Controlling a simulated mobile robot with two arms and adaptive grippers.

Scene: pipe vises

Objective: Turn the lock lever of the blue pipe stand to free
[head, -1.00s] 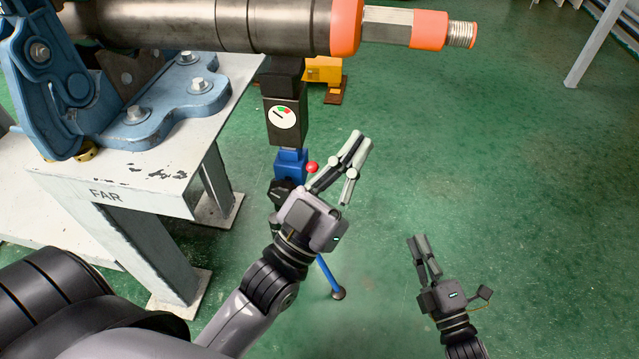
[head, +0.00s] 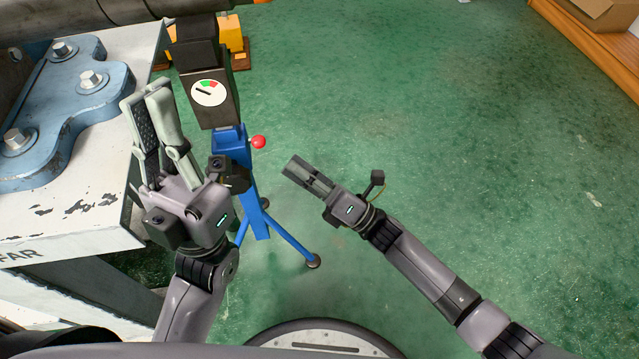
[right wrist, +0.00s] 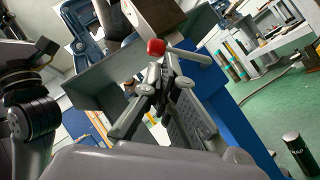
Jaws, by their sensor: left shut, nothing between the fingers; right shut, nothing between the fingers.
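The blue pipe stand (head: 231,148) stands upright left of centre in the head view, with a black head (head: 205,55) and a round dial (head: 208,92). The dial has red and green segments and a dark pointer lying off them. The lock lever's red ball knob (head: 258,142) sticks out to the right; its rod also shows in the right wrist view behind the knob (right wrist: 156,47). My right gripper (head: 294,166) is shut and empty, right of and below the knob. My left gripper (head: 146,98) is shut and empty, left of the stand, over the table edge.
A white table (head: 100,215) marked FAR carries a blue cast vise base (head: 70,125) at the left. A yellow block (head: 238,42) sits behind the stand. A wooden shelf with a cardboard box (head: 598,12) is top right. The green floor right of the stand is clear.

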